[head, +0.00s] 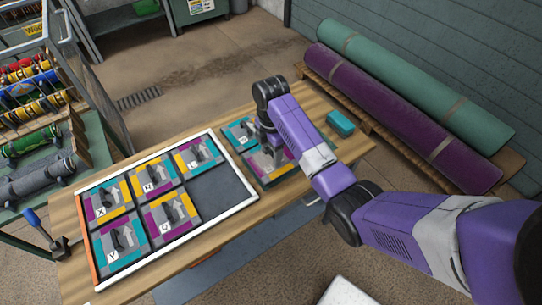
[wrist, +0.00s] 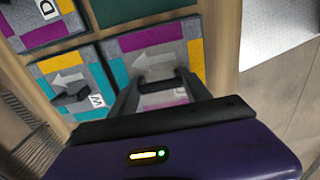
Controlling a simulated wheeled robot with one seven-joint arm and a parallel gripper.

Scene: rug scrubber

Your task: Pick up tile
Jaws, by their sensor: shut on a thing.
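A tile (wrist: 185,45) with teal, magenta, yellow and grey patches and a pale arrow lies beneath my gripper (wrist: 160,84). My gripper is shut on the dark handle in its middle. Its letter label is mostly hidden by a finger. The tile also shows in the head view (head: 264,163), partly under my gripper (head: 272,147), at the tray's near end. I cannot tell whether it is clear of its green tray (wrist: 100,38). A tile marked W (wrist: 75,82) sits beside it, also visible in the head view (head: 238,134).
A white-edged board (head: 250,205) on the wooden table (head: 190,262) holds several lettered tiles, with one empty dark compartment (head: 222,190) at right. A tile marked D (wrist: 40,10) lies near the W tile. A teal block (head: 341,122) stands right of my arm. Rolled rugs (head: 400,105) lie beyond.

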